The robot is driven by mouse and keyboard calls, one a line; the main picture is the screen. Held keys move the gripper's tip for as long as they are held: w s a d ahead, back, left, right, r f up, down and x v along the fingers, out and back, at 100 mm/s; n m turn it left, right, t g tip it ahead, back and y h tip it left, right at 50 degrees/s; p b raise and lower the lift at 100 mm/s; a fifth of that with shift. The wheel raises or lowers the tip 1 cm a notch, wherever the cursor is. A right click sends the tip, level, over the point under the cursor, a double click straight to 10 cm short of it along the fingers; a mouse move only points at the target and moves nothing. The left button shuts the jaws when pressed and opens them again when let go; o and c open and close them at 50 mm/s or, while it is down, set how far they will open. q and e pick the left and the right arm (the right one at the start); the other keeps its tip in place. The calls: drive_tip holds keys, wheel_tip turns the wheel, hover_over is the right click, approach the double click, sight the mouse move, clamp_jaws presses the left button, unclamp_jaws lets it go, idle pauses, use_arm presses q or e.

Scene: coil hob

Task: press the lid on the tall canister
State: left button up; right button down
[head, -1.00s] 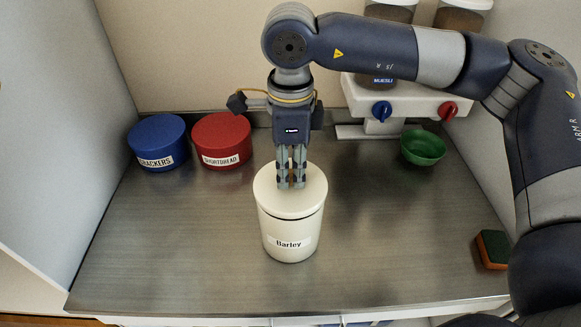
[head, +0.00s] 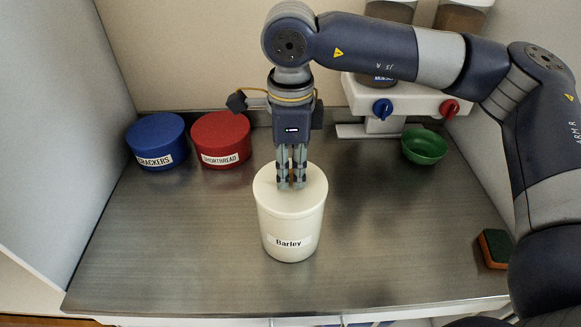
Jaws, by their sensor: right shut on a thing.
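The tall cream canister (head: 290,225) labelled "Barley" stands upright in the middle of the steel counter. Its cream lid (head: 312,190) sits level on top, with no dark gap visible between the lid and the body. My right gripper (head: 291,184) points straight down at the middle of the lid. Its fingers are close together, shut on the lid by what looks like a small knob, mostly hidden between them. My left gripper is not in view.
A blue tin (head: 157,138) labelled "Crackers" and a red tin (head: 221,137) stand at the back left. A dispenser (head: 400,98) and a green bowl (head: 424,147) are at the back right. A sponge (head: 495,248) lies near the right edge. The front counter is clear.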

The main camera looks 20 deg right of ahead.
drive_tip(key=shift+f+b, duration=0.15)
drive_tip(key=shift+b, duration=0.25)
idle(0.5)
idle(0.3)
drive_tip(key=c, duration=1.4)
unclamp_jaws()
drive_tip(key=shift+o, duration=0.3)
drive_tip(key=o, duration=0.4)
drive_tip(key=shift+r+p, duration=1.4)
drive_tip(key=shift+r, duration=1.65)
